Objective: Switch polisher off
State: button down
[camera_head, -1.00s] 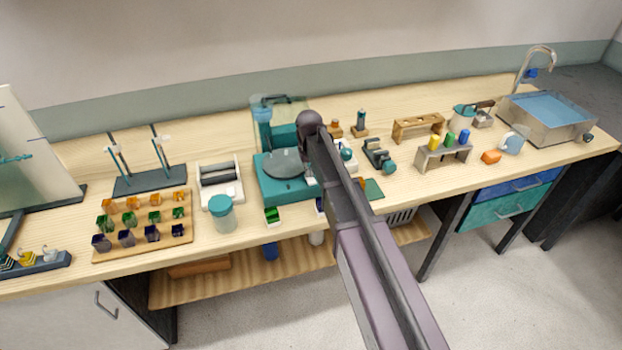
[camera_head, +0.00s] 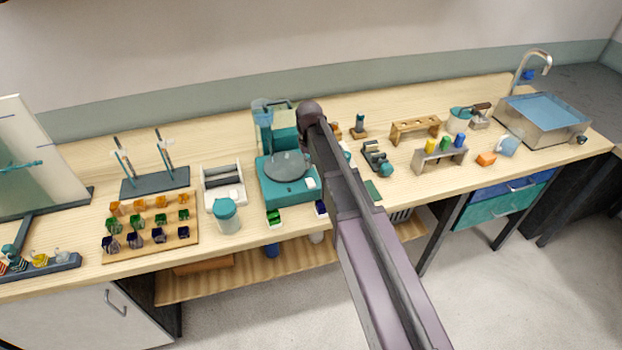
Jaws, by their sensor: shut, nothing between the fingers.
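The polisher (camera_head: 283,194) is a teal machine with a round grey disc on top, standing on the bench left of my arm. A small white part (camera_head: 312,183), perhaps its switch, shows at its front right corner. I cannot tell whether the switch is on or off. My arm crosses the middle of the view from the lower right and covers the bench just right of the polisher. My gripper is not visible; the arm hides that area or the gripper is out of sight.
A teal-lidded jar (camera_head: 228,216) and a white device (camera_head: 223,186) stand left of the polisher. A wooden block of coloured pieces (camera_head: 150,252) lies further left. Small teal tools (camera_head: 377,157) and a rack (camera_head: 440,158) stand right of my arm. A sink (camera_head: 543,118) is at the far right.

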jog(key=shift+r+p, duration=0.4)
jog(key=shift+r, duration=0.25)
jog(key=shift+s, duration=0.1)
jog(key=s+d+m, duration=0.1)
jog(key=s+d, duration=0.7)
jog(key=s, duration=0.3)
jog(key=s+d+m, duration=0.2)
jog(key=s+d, duration=0.6)
jog(key=s, duration=0.2)
jog(key=shift+s+d, duration=0.3)
jog(key=shift+s, duration=0.1)
dwell(0.7)
